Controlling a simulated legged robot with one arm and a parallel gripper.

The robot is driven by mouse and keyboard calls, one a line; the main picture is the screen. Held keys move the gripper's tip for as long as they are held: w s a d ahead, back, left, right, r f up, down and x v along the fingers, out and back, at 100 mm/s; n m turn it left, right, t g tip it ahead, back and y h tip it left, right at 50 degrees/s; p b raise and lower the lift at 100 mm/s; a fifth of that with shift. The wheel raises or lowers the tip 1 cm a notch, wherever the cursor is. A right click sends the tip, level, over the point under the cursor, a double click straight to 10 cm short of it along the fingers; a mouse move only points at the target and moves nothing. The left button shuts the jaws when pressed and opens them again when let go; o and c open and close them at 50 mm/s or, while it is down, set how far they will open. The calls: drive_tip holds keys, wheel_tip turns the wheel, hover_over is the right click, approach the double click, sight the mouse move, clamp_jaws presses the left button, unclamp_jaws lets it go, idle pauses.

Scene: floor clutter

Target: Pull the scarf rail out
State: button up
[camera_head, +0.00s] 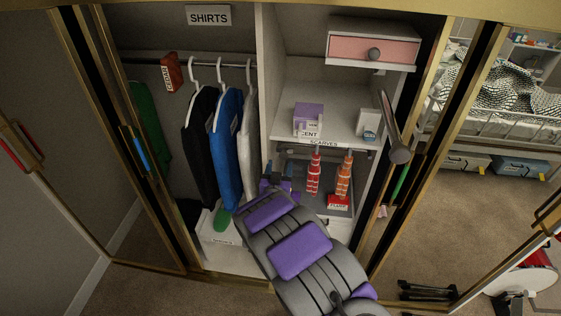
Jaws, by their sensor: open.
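The wardrobe compartment under the "SCARVES" label (324,143) holds a red patterned scarf (314,174) and an orange patterned scarf (344,176), which hang side by side. The scarf rail itself is hard to make out in the shadow under the shelf. My arm reaches up from the bottom of the picture into the wardrobe. My gripper (281,172) is open at the compartment's left side, left of the red scarf. I cannot tell whether it touches the rail.
Shirts on hangers (228,145) hang to the left of the divider. Above the scarves stand a purple-topped box (308,119) and a pink-fronted drawer (370,49). A red box (339,202) sits below the orange scarf. Mirrored doors (475,200) flank the opening.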

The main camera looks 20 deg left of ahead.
sight(283, 157)
drive_tip(key=w, duration=0.3)
drive_tip(key=shift+w+d+r, duration=0.1)
drive_tip(key=shift+w+a, duration=0.25)
drive_tip(key=shift+w, duration=0.2)
drive_tip(key=shift+w+a, duration=0.1)
drive_tip(key=shift+a, duration=0.2)
drive_tip(key=shift+d, duration=0.3)
drive_tip(key=c, duration=0.4)
drive_tip(key=shift+a, duration=0.1)
clamp_jaws()
